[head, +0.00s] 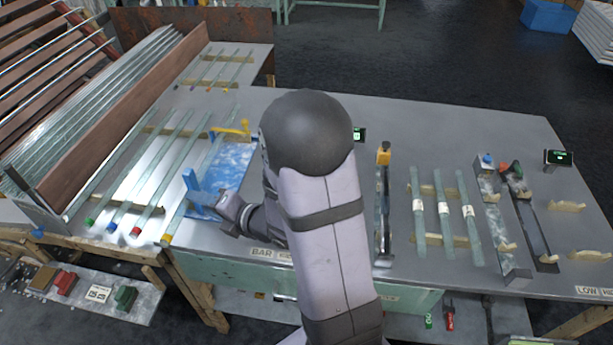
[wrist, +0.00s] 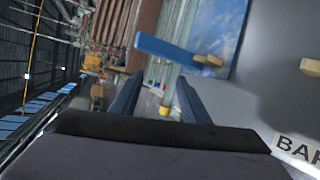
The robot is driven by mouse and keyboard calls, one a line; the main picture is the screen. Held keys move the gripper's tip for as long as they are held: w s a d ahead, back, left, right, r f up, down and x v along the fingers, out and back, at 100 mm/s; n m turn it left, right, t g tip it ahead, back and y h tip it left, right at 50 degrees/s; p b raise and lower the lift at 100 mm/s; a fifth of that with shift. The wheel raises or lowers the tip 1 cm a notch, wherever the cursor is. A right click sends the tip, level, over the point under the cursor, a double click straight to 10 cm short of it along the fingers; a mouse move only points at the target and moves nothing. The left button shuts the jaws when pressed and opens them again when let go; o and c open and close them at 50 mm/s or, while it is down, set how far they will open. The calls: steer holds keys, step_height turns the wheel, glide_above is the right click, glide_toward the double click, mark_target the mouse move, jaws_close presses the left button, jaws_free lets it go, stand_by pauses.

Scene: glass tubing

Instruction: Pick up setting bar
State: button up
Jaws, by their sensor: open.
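No piece is marked clearly as the setting bar, so I cannot tell for certain which one it is. A bright blue bar-like piece (wrist: 165,48) lies ahead of my gripper (wrist: 158,78) in the wrist view, beside a small wooden block (wrist: 208,60). My gripper is open, with nothing seen between its two dark blue fingers. In the head view, my dark wrist is low over the left part of the bench, by the blue-and-white sheet (head: 228,168). A long bar with a yellow end (head: 384,155) lies right of my arm, which hides the bench beneath it.
Glass tubes (head: 150,180) with coloured ends lie left. Short labelled tubes (head: 440,208) rest on wooden strips at right, beside a bar with a blue piece (head: 488,205) and a dark bar (head: 530,225). A "BAR" label (head: 262,253) marks the front edge. Bare bench shows between these groups.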

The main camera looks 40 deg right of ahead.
steer(key=s+d+r+m+h+p, duration=0.1)
steer(key=d+m, duration=0.1)
steer(key=d, duration=0.3)
steer(key=s+d+m+h+p, duration=0.1)
steer(key=d+m+h+p, duration=0.15)
steer(key=d, duration=0.25)
step_height(320, 180, up, 2)
steer(key=m+g+h+p, duration=0.1)
steer(key=m+h+p, duration=0.9)
steer(key=m, duration=1.1)
glide_above(388, 218)
steer(key=a, duration=0.4)
steer(key=s+f+m+b, duration=0.1)
steer(key=f+m, duration=0.2)
steer(key=s+f+m+g+b, duration=0.1)
steer(key=f+m+b, duration=0.1)
steer(key=m, duration=0.1)
steer(key=s+f+m+b, duration=0.1)
steer(key=s+f+m, duration=0.1)
steer(key=f+m, duration=0.1)
steer(key=shift+d+f+g+h, duration=0.1)
steer(key=shift+f+g+h, duration=0.2)
steer(key=shift+g+h, duration=0.1)
steer(key=shift+s+f+m+b, duration=0.25)
steer(key=shift+f+m+b, duration=0.1)
steer(key=shift+m, duration=0.3)
steer(key=shift+b+x, duration=0.3)
steer(key=shift+x, duration=0.7)
steer(key=shift+w, duration=0.1)
steer(key=shift+w, duration=0.1)
